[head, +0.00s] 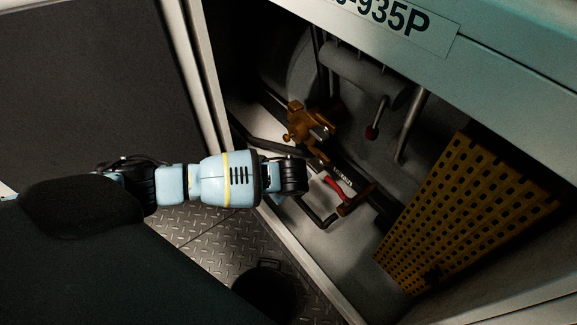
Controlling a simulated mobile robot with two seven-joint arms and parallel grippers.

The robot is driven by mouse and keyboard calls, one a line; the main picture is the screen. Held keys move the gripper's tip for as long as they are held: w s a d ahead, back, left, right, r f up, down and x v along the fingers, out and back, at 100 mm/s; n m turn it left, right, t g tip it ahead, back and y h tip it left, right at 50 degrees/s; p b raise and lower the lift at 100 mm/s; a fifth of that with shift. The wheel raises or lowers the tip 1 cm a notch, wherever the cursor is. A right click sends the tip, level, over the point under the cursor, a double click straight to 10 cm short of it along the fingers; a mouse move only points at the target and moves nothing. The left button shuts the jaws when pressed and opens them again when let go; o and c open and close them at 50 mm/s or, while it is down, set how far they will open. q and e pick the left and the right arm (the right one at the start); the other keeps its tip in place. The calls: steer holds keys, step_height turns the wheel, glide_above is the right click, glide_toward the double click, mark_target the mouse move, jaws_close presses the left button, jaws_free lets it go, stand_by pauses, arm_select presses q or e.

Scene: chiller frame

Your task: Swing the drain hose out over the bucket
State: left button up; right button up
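My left arm comes in from the left, and its black wrist end (291,176) is at the opening of the chiller frame. The fingers of my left gripper cannot be made out against the dark parts there. A dark bent tube (318,219), possibly the drain hose, shows just below and right of the wrist, over the pale cabinet floor. I cannot tell whether the gripper touches it. A dark round thing (264,291), possibly the bucket, stands on the floor outside the frame, partly hidden by my dark body part. My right gripper is not in view.
A yellow perforated panel (462,212) stands at right. The frame's pale lower edge (306,262) borders the tread-plate floor (207,224).

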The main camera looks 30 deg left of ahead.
arm_select(q)
steer(key=shift+w+a+f, duration=0.1)
steer(key=shift+w+f, duration=0.05)
steer(key=shift+f, duration=0.05)
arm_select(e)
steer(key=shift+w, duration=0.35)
